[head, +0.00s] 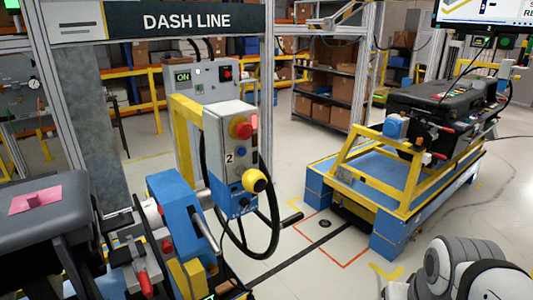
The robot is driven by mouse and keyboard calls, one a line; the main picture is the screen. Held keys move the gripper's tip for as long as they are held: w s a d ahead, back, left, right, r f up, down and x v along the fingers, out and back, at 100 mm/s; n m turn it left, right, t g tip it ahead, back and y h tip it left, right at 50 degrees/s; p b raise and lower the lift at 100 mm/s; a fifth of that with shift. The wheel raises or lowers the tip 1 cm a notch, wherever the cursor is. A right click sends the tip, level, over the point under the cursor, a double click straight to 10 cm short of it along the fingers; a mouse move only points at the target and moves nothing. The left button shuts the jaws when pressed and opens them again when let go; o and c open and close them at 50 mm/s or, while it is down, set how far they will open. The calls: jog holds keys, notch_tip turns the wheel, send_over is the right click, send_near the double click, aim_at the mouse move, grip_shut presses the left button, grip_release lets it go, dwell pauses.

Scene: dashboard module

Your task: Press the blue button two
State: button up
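A grey control box (219,143) marked "2" hangs on a yellow frame near the middle of the head view. It carries a red mushroom button (241,128) on a yellow collar. A small dark blue button (241,153) sits below that, beside the "2". The box's lower part is blue, with a yellow round knob (254,180) sticking out. Small dark controls (241,203) sit beneath it and are too small to tell apart. My arm's grey and white links show at the bottom right, well apart from the box. My gripper is not in view.
A black cable loops below the box. A blue fixture (176,205) with a metal handle stands in front of it at left. A dark module with a pink sheet (35,200) is at far left. A blue and yellow cart (377,185) stands right.

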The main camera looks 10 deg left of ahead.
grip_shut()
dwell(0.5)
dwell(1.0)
